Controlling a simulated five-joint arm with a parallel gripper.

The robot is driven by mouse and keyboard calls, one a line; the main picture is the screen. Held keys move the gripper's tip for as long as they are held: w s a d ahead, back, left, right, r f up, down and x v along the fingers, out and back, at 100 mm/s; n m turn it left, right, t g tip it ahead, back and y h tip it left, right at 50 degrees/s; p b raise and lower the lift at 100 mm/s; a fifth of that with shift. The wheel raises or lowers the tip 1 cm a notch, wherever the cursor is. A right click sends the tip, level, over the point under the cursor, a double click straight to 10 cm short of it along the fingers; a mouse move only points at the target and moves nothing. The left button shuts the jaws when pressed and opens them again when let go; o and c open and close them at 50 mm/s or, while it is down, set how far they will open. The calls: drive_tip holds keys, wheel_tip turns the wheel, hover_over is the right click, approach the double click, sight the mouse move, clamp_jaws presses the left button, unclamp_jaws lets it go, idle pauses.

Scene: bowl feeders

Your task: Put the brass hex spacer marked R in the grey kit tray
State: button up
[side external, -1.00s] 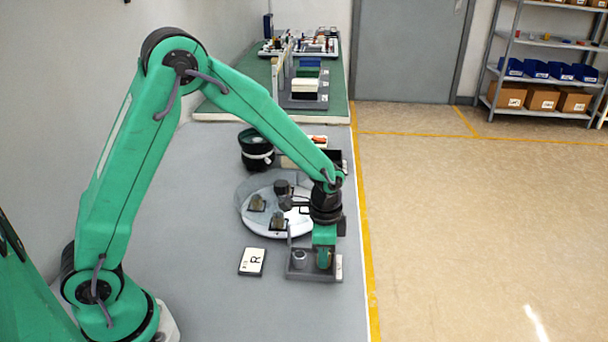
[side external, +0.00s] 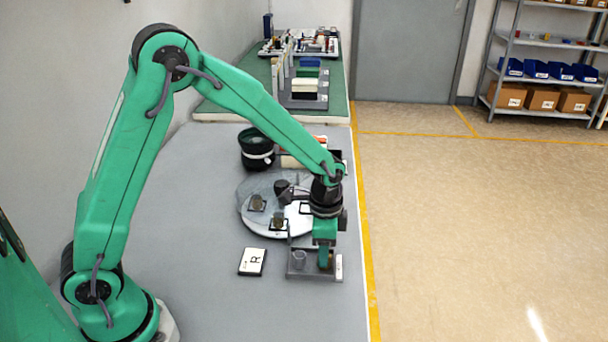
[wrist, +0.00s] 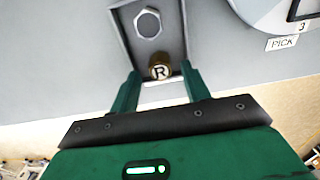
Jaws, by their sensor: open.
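The brass hex spacer (wrist: 160,68), its round end marked R, stands upright in the grey kit tray (wrist: 118,18), near the tray's end closest to my gripper. My gripper (wrist: 161,82) is open, with one green finger on each side of the spacer and visible gaps between. A silver hex piece (wrist: 148,24) sits in the same tray farther from my gripper. In the side external view, my gripper (side external: 325,262) is over the right part of the tray (side external: 305,273), and its fingers largely hide the brass spacer there.
A card marked R (side external: 252,262) lies left of the tray. A round feeder plate (side external: 262,228) with dark holders stands just behind it; a PICK label (wrist: 282,43) shows beside it. A black bowl (side external: 256,148) is farther back. The bench's left front is clear.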

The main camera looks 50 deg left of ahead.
wheel_tip(320, 180, up, 10)
drive_tip(key=shift+r, duration=0.25)
idle(0.3)
idle(0.4)
drive_tip(key=s+a+r+n+t, duration=0.2)
drive_tip(key=s+a+r+n, duration=0.2)
drive_tip(key=s, duration=0.5)
drive_tip(key=s+a+r+n+t, duration=0.3)
drive_tip(key=s+a+r+n, duration=0.1)
drive_tip(key=s, duration=0.6)
drive_tip(key=shift+r+n+t, duration=0.3)
drive_tip(key=shift+r+n, duration=0.2)
drive_tip(key=shift+r, duration=0.65)
drive_tip(key=shift+a, duration=0.1)
